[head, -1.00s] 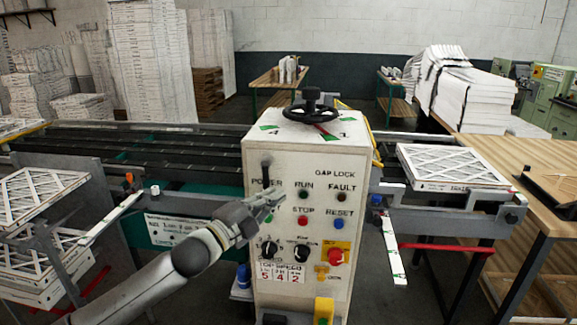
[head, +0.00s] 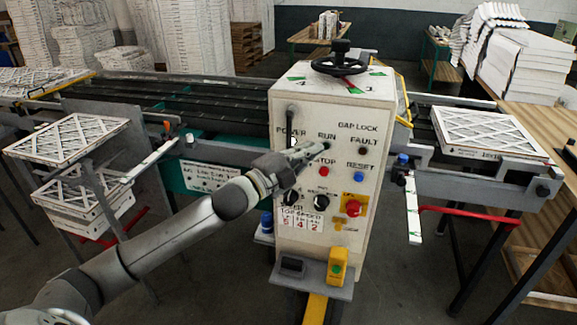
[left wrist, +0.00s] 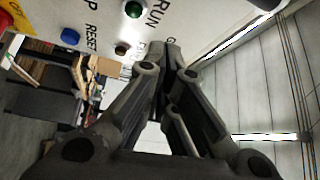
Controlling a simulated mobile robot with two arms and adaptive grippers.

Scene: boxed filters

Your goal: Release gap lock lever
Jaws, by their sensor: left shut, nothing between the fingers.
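The cream control cabinet (head: 318,250) stands mid-frame in the head view, with the GAP LOCK label (head: 357,126) at the upper right of its front. I cannot clearly pick out a gap lock lever. A black handwheel (head: 340,66) sits on top, with red and green marks around it. A black upright handle (head: 291,116) is at the panel's upper left. My left gripper (head: 322,148) is shut and empty in front of the panel, just below the RUN label. In the left wrist view its fingers (left wrist: 170,52) meet near the panel; contact is unclear.
The panel has a red stop button (head: 324,171), a blue reset button (head: 358,178), and a red knob on yellow (head: 353,206). In the left wrist view a green button (left wrist: 133,8) is close to my fingers. Boxed filters (head: 484,129) lie on the right rails.

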